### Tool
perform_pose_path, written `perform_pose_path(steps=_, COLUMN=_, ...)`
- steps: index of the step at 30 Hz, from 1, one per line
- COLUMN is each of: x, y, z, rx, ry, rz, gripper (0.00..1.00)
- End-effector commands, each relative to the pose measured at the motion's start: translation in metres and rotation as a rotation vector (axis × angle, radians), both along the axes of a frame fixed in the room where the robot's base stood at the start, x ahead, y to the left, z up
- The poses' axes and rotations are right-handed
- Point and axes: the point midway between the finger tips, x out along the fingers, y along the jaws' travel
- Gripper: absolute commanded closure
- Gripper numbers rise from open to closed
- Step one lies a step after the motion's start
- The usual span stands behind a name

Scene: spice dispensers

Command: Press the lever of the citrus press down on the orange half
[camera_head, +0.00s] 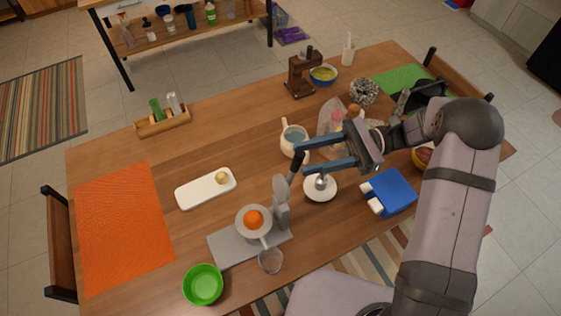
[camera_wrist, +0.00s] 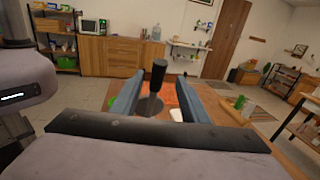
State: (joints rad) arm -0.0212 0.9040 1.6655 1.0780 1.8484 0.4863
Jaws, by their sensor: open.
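The grey citrus press (camera_head: 282,207) stands on its flat base near the front of the wooden table. Its lever (camera_head: 296,163) points up, with a black handle at the top. The orange half (camera_head: 253,218) sits in the press's round bowl, uncovered. My gripper (camera_head: 300,156) is open, its two blue fingers pointing left at the height of the handle. In the wrist view the black lever handle (camera_wrist: 158,75) stands upright between the two fingers (camera_wrist: 158,88), seemingly a little beyond or near their tips. I cannot tell whether the fingers touch it.
A clear glass (camera_head: 270,262) stands by the press's front edge and a green bowl (camera_head: 203,285) is to its left. The orange mat (camera_head: 122,225) is bare.

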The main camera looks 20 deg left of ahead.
Motion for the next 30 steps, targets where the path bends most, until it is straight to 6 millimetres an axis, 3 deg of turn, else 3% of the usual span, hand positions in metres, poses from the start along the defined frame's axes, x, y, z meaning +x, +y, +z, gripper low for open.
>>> perform_pose_path(steps=11, x=-0.007, y=0.003, z=0.006, rx=-0.017, ry=0.061, rz=0.014, gripper=0.59)
perform_pose_path(steps=30, x=-0.043, y=0.057, z=0.005, rx=-0.017, ry=0.057, rz=0.014, gripper=0.59)
